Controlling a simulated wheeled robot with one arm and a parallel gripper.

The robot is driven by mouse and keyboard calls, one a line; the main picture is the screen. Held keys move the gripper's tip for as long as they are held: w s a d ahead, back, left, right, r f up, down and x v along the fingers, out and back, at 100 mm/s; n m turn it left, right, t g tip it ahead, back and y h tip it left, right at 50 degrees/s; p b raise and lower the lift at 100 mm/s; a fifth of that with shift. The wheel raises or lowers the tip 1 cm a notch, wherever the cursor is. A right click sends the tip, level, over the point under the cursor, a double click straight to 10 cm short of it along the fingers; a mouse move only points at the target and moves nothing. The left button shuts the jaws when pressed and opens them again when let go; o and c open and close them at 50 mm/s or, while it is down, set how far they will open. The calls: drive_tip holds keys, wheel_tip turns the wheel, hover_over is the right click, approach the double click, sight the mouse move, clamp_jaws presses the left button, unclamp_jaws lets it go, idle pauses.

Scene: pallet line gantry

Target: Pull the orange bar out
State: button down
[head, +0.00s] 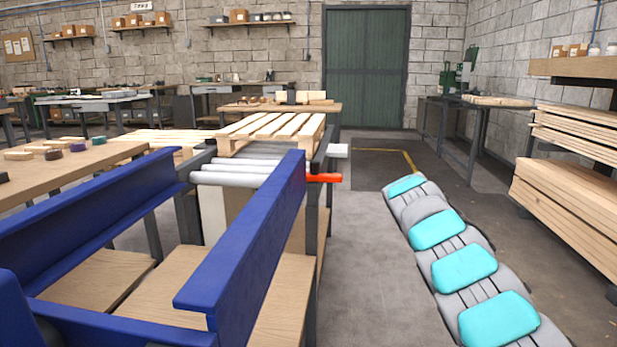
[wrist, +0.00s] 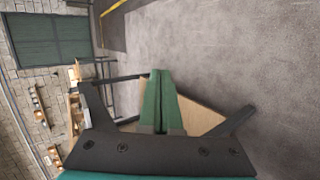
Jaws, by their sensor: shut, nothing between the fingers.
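The orange bar (head: 325,178) sticks out to the right from the side of the roller conveyor (head: 240,172), just below the pallet end, in the head view. I cannot make out the bar in the wrist view. My gripper (wrist: 159,72) shows in the wrist view with its two green fingers together and nothing between them. It points over open grey floor. In the head view I cannot pick out my gripper's fingers; it is apart from the bar as far as I can see.
Blue rails (head: 255,225) run along the front of the line, left of the bar. A slatted pallet (head: 270,127) lies on the rollers. Grey floor (head: 360,240) is clear right of the bar. Stacked planks (head: 575,190) stand at far right, and a green door (head: 365,70) at the back.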

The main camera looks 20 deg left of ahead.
drive_tip(key=a+f+n+y+b, duration=0.1)
drive_tip(key=a+f+n+y, duration=0.2)
drive_tip(key=a, duration=0.7)
drive_tip(key=n+t+y+b, duration=0.25)
drive_tip(key=n+y, duration=0.25)
drive_tip(key=y, duration=0.5)
approach(314, 171)
drive_tip(key=s+a+r, duration=0.1)
drive_tip(key=s+r, duration=0.1)
drive_tip(key=shift+w+a+f+g, duration=0.1)
drive_tip(key=shift+w+g, duration=0.1)
drive_tip(key=shift+g, duration=0.15)
drive_tip(key=p+x, duration=0.4)
drive_tip(key=x, duration=0.6)
drive_tip(key=shift+p, duration=0.35)
